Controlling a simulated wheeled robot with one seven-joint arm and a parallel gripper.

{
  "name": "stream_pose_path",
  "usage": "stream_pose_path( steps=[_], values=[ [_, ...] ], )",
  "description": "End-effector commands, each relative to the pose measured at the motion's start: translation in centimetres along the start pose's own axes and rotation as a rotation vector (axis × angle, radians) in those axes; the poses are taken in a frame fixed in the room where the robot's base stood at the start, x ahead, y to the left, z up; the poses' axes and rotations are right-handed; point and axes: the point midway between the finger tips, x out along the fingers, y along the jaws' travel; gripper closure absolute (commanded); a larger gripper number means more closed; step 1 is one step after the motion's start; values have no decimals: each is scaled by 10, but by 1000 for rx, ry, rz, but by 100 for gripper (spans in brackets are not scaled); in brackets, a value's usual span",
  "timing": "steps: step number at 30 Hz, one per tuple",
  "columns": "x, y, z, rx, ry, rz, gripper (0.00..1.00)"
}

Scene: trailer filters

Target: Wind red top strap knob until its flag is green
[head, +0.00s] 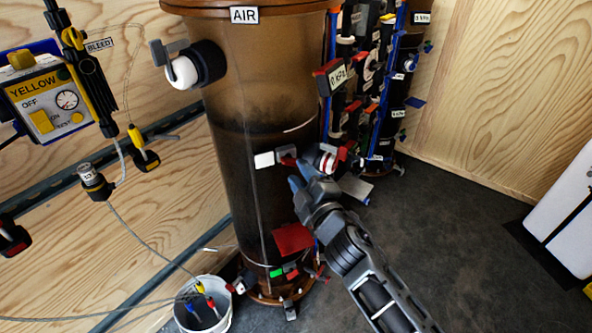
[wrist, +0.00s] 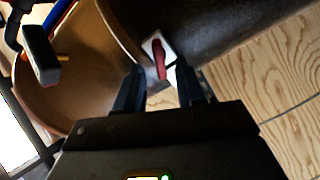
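A red knob (head: 289,161) sits on a grey mount at mid-height on the brown translucent filter cylinder (head: 236,105). A white flag (head: 264,160) is beside it on the left; I see no green on it. My gripper (head: 297,183) is just below and in front of the knob, pointing up at it. In the wrist view the red knob (wrist: 158,58) stands on a pale square plate, just past the gap between my two dark fingers (wrist: 160,75). The fingers are apart and hold nothing. I cannot tell whether a finger touches the knob.
A red plate (head: 293,238) and a lower strap with a green flag (head: 277,272) are below. A red-and-white valve (head: 328,160) is close on the right. A white bucket (head: 204,306) stands at lower left. Dark floor (head: 460,250) is clear on the right.

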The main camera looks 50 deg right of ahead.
Motion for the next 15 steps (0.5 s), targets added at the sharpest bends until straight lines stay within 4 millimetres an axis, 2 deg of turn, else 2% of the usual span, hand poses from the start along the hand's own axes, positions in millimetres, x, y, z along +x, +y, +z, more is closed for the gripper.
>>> stream_pose_path(
  steps=[1, 6, 15],
  values=[
    [-9, -3, 1, 0, 0, -1, 62],
    [-31, -2, 1, 0, 0, -1, 62],
    [-42, 0, 0, 0, 0, 0, 62]
  ],
)
